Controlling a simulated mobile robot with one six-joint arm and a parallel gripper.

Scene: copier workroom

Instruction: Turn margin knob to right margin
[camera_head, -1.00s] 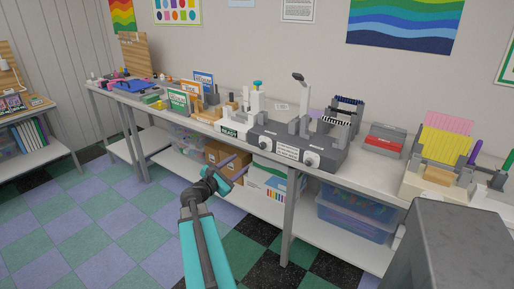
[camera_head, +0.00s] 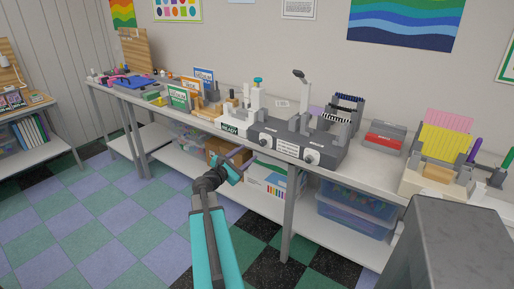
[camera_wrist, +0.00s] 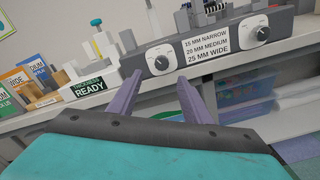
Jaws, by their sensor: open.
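A grey binding machine (camera_head: 297,142) stands at the front edge of the long table. In the wrist view the left knob (camera_wrist: 161,63) is just beyond my fingertips and the right knob (camera_wrist: 262,34) is farther right. A label between them (camera_wrist: 207,45) reads 15 mm narrow, 20 mm medium, 25 mm wide. I cannot read which knob sets the margin. My gripper (camera_head: 240,160) is open and empty, in front of and below the left knob, apart from it.
A white device with a green "Thickness ready" sign (camera_wrist: 89,88) stands left of the machine. A red-and-grey box (camera_head: 385,136) is to the right. The floor in front is clear.

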